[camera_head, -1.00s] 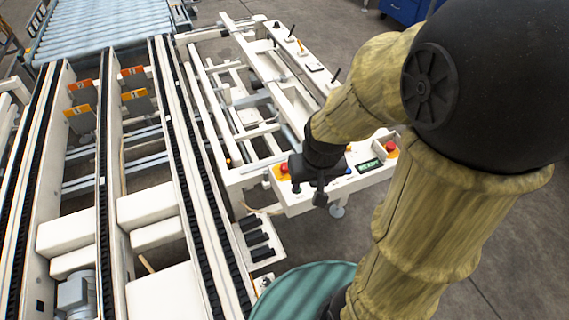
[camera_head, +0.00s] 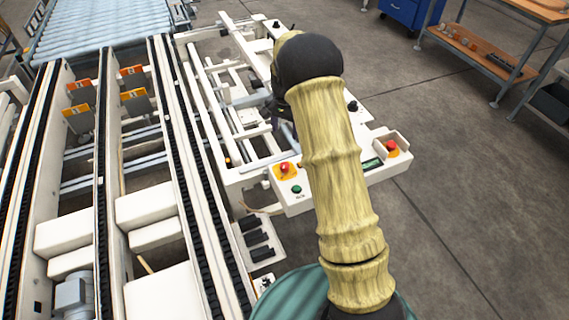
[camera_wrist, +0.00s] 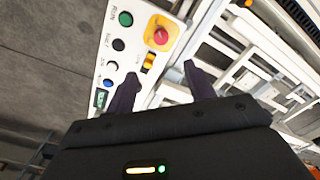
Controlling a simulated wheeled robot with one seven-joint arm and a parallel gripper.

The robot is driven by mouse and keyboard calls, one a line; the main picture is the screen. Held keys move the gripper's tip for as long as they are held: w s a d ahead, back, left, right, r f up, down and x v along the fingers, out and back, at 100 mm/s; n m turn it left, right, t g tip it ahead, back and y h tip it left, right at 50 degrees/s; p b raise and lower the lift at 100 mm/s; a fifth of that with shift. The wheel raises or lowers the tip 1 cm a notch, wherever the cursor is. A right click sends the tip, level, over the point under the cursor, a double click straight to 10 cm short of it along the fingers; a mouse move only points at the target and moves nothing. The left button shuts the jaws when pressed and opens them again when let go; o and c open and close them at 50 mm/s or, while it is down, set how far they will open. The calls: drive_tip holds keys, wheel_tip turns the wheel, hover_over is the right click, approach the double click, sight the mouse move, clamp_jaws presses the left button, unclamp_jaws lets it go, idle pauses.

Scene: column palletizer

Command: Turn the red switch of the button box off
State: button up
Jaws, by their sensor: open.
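The white button box (camera_head: 295,205) stands right of the conveyor in the head view, partly hidden by my arm. A red knob on a yellow-orange plate (camera_head: 285,169) is at its left end. Another red knob (camera_head: 391,147) sits at its right end. In the wrist view a red round knob (camera_wrist: 161,36) sits on a yellow plate, with a small orange-yellow switch (camera_wrist: 148,62) beside it. I cannot tell which control is the red switch, or its setting. My gripper (camera_wrist: 162,84) is open and empty, its fingers apart over the box's edge. It is mostly hidden in the head view.
Green (camera_wrist: 125,19), black (camera_wrist: 118,45) and blue (camera_wrist: 108,84) buttons sit along the box. A white machine frame (camera_head: 240,120) lies behind it, and conveyor rails (camera_head: 190,160) run to its left. Open floor (camera_head: 450,190) is at the right.

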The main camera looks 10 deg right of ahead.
sight(285, 165)
drive_tip(key=shift+w+f, duration=0.2)
wheel_tip(285, 165, down, 17)
drive_tip(key=p, duration=0.3)
drive_tip(key=shift+f, duration=0.2)
idle(0.4)
drive_tip(key=c, duration=1)
